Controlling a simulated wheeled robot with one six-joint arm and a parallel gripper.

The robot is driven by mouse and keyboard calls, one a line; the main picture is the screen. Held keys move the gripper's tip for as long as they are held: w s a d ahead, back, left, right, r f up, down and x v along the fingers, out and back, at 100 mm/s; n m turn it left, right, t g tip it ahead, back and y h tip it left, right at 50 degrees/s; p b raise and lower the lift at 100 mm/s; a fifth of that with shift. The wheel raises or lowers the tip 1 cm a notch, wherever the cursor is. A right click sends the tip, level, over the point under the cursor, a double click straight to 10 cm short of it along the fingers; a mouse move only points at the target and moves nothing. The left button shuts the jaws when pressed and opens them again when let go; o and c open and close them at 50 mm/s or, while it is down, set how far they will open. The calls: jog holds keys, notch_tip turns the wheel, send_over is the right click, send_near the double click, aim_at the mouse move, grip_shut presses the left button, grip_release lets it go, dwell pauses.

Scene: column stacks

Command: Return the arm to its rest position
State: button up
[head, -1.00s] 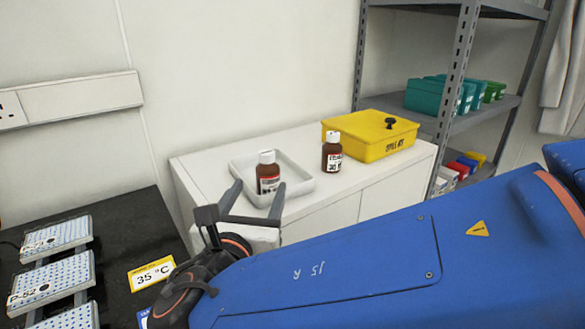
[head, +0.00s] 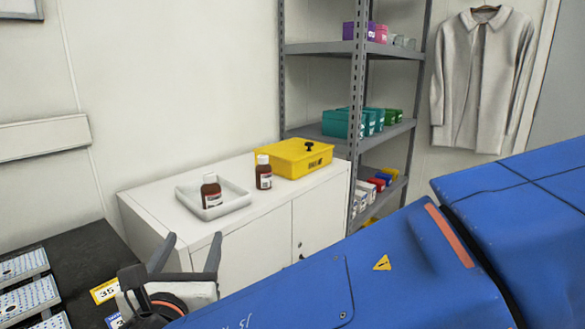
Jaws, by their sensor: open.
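My gripper (head: 190,255) is open and empty at the lower left, its two fingers pointing up. It shows in front of the white cabinet, between the cabinet and the dark bench. My blue arm link runs from it to the right edge. One brown bottle (head: 211,192) with a white cap stands in a white tray (head: 240,198) on the cabinet. A second brown bottle (head: 263,172) stands beside the tray, near a yellow box (head: 291,158).
The white cabinet (head: 255,250) stands against the wall. A dark bench (head: 85,248) with column stacks (head: 25,295) and a yellow label (head: 105,290) is at the left. A grey shelf unit (head: 355,80) holds coloured boxes. A lab coat (head: 482,85) hangs at the right.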

jog(key=w+d+f+m+g+h, duration=0.2)
jog(key=w+d+m+g, duration=0.15)
jog(key=d, duration=0.65)
jog(key=w+d+f+m+g+h, duration=0.25)
jog(key=d+m, duration=0.25)
jog(key=d, duration=0.5)
jog(key=w+d+f+m+g+h, duration=0.25)
jog(key=d+m, duration=0.25)
jog(key=d, duration=0.5)
jog(key=s+d+f+m+g+y, duration=0.2)
jog(key=s+d+f+m, duration=0.2)
jog(key=s+d+m, duration=0.4)
jog(key=s+d+f+m+g+y, duration=0.2)
jog(key=s+d+f+m, duration=0.3)
jog(key=m, duration=1)
jog(key=s+d+y, duration=0.1)
jog(key=s+d, duration=0.2)
jog(key=d, duration=0.1)
